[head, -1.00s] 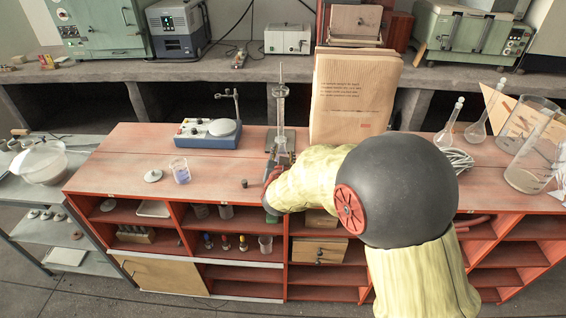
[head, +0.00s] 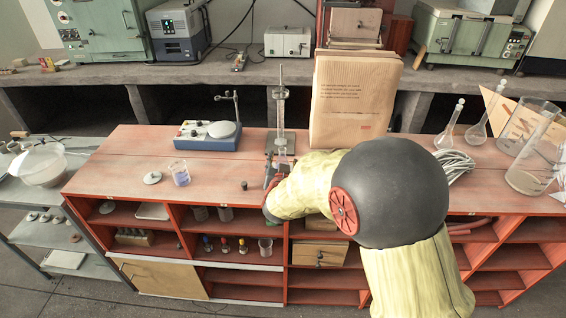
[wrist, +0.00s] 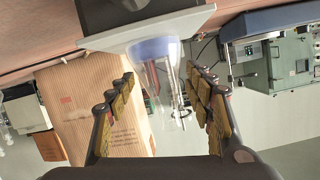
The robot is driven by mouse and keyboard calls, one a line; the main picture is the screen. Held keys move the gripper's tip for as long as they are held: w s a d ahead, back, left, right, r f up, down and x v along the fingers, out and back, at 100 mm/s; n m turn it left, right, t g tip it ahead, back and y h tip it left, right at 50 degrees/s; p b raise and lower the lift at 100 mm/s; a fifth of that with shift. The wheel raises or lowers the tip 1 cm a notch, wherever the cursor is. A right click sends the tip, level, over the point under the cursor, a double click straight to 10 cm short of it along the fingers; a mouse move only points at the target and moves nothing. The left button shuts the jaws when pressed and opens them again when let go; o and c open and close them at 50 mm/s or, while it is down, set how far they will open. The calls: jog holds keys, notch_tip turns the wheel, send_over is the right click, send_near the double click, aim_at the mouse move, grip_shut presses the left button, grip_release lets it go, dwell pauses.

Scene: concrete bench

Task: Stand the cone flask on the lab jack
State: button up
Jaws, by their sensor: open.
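The cone flask (wrist: 152,52) is clear glass with blue at its wide end; the wrist view shows it upside down. Its base is at the pale plate of the lab jack (wrist: 118,37) and appears to rest on it, upright. My gripper (wrist: 160,76) is open, with one finger on each side of the flask and a visible gap at each side. In the head view my gripper (head: 275,178) is at the front middle of the red bench, and my arm hides most of the jack.
Glass flasks (head: 449,125) stand far right.

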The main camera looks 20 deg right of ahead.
jog(key=shift+s+r, duration=0.1)
jog(key=shift+r, duration=0.05)
jog(key=s+a+r+n+g+y+p, duration=0.1)
jog(key=s+a+r+n+y+p, duration=0.2)
jog(key=s+r, duration=0.45)
jog(key=s+a+r+n+g+y+p, duration=0.1)
jog(key=s+a+r+g+y, duration=0.3)
jog(key=s, duration=0.7)
jog(key=s+d+r+g+h, duration=0.1)
jog(key=s+d, duration=0.2)
jog(key=s, duration=0.8)
jog(key=s+d+r+n+g+h, duration=0.1)
jog(key=s+d, duration=0.3)
jog(key=s, duration=0.7)
jog(key=shift+r+n+g+h, duration=0.15)
jog(key=shift+n+g+h, duration=0.2)
jog(key=shift+g, duration=0.25)
